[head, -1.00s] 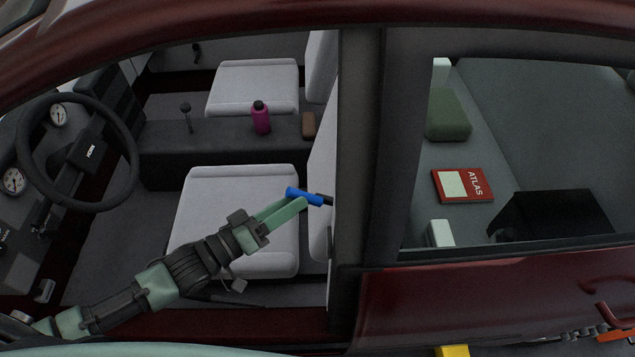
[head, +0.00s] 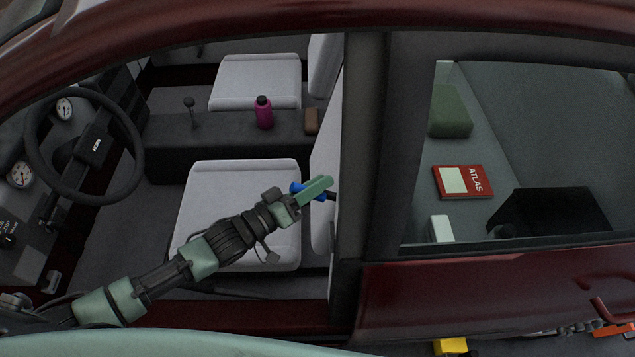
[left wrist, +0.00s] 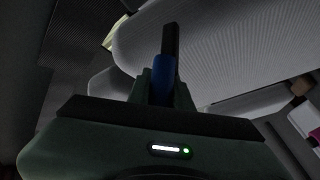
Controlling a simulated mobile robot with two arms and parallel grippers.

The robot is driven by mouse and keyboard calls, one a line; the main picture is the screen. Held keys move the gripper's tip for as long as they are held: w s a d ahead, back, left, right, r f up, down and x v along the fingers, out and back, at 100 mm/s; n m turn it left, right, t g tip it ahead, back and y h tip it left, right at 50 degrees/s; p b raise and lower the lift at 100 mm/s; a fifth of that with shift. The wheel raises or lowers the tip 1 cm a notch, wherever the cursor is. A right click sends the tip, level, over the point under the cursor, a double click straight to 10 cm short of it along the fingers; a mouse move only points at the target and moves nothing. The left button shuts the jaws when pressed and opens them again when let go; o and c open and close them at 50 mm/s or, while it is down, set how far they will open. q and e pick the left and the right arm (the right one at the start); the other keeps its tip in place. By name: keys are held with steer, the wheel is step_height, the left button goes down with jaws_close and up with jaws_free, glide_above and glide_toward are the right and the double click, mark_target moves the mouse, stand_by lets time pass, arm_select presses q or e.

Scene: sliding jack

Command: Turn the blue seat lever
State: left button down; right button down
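The blue seat lever (head: 296,187) sticks out on a dark stem beside the near seat's backrest. My left gripper (head: 317,190) reaches in through the car's side opening, and its green fingers cross over the lever, hiding its middle. Blue shows on both sides of the fingers. In the left wrist view the blue lever (left wrist: 163,75) lies between the two fingertips (left wrist: 163,90) with little or no gap on either side, so the gripper looks shut on it. My right gripper is not in view.
The near seat cushion (head: 240,180) lies below my left arm, and its backrest (head: 324,170) is close to the fingers. The dark door pillar (head: 362,150) stands right of them. A steering wheel (head: 84,148) is at left. A pink bottle (head: 264,113) stands on the console.

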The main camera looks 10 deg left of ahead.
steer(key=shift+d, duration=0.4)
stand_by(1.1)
